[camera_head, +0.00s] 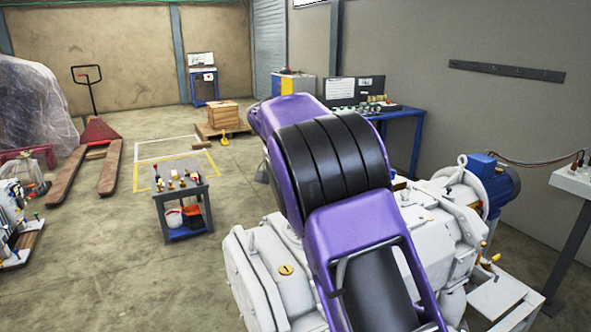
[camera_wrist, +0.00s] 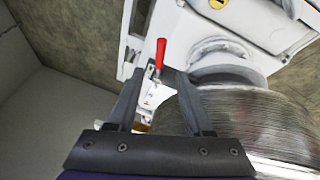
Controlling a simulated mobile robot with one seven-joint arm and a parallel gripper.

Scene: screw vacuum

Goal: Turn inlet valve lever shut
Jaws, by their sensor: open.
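In the wrist view a red-handled lever (camera_wrist: 161,53), which appears to be the inlet valve lever, stands near upright in the picture on a small metal fitting. My gripper (camera_wrist: 158,75) is open, with its two dark fingers on either side of the lever's lower part. The red handle shows beyond the fingertips. I cannot tell whether a finger touches it. In the head view the white vacuum pump (camera_head: 275,268) stands under and behind my purple arm, which hides my gripper and this lever.
A blue motor (camera_head: 498,188) sits at the pump's far right. A small tool cart (camera_head: 182,190) stands on the left, with open floor around it. A blue bench (camera_head: 402,112) is behind.

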